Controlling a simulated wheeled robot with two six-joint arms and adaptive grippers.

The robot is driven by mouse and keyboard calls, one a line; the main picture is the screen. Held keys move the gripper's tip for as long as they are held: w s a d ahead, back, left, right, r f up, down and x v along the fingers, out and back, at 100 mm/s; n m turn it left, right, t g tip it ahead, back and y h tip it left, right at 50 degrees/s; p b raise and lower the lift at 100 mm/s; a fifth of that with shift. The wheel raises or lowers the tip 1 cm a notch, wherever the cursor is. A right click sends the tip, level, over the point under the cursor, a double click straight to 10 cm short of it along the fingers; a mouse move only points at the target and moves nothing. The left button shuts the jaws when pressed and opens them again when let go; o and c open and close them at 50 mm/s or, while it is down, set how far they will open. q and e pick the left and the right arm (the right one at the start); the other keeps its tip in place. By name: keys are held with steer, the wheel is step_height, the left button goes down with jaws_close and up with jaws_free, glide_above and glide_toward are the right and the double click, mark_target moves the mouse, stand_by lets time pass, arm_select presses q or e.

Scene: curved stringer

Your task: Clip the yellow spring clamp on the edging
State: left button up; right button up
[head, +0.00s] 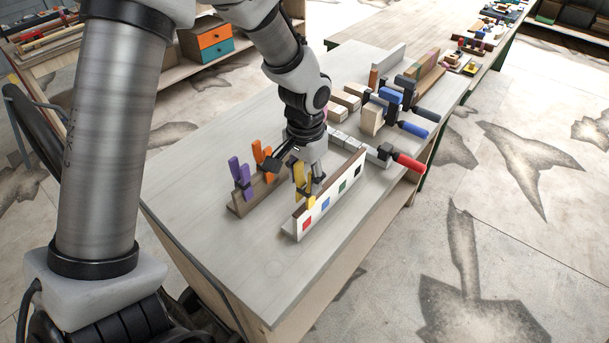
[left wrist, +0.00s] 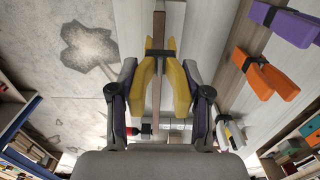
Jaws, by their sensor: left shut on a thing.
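The yellow spring clamp (head: 299,174) is in my left gripper (head: 303,178), its handles between the fingers. In the head view the edging (head: 297,213) tops a board whose pale face carries red, blue, green and dark squares. The clamp is at this top edge; the gripper partly hides the jaws, and I cannot tell whether they grip it. My right gripper is not in view.
A purple clamp (head: 240,176) and an orange clamp (head: 262,157) stand on a wooden rail (head: 238,207) beside the edging. A red-handled bar clamp (head: 408,162), blue-handled clamps (head: 413,129) and wood blocks lie behind. The near tabletop (head: 245,265) is clear.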

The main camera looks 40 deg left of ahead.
mark_target(304, 190)
arm_select(q)
steer(key=shift+s+r, duration=0.2)
steer(key=shift+s, duration=0.2)
stand_by(0.3)
steer(key=shift+d+f+b, duration=0.1)
steer(key=shift+f+b, duration=0.3)
steer(key=shift+f, duration=0.65)
steer(key=shift+f, duration=0.1)
steer(key=shift+f, duration=0.55)
steer(key=shift+f+b, duration=0.1)
steer(key=shift+b, duration=0.2)
